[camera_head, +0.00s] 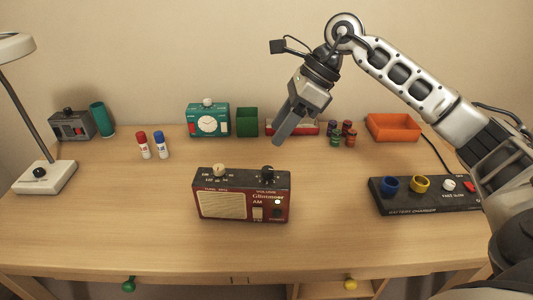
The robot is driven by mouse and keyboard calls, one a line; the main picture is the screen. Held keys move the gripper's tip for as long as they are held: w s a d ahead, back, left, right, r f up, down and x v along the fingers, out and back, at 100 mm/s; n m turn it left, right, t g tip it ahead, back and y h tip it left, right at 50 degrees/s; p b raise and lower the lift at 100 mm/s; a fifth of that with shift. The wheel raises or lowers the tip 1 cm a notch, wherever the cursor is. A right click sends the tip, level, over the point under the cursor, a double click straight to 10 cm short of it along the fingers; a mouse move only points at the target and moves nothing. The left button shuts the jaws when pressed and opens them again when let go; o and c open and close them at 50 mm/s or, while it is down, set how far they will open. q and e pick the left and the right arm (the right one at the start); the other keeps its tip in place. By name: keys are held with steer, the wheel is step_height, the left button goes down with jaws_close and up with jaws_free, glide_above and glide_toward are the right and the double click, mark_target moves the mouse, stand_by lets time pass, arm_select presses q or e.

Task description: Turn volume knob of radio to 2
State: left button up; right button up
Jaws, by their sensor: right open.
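The radio (240,196) stands upright near the front middle of the desk. It is dark red and black, with a cream speaker grille on its left. The volume knob (267,172) is a black knob on the top right of the radio, next to a printed scale too small to read. My left gripper is not in view.
A battery charger (425,208) lies at the right, a lamp (46,176) at the left. The desk (120,222) is clear around the radio.

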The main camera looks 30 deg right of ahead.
steer(key=d+r+h, duration=0.2)
steer(key=d, duration=0.3)
steer(key=p, duration=0.1)
glide_toward(269, 169)
steer(key=x, duration=0.8)
steer(key=shift+f, duration=0.2)
steer(key=c, duration=1)
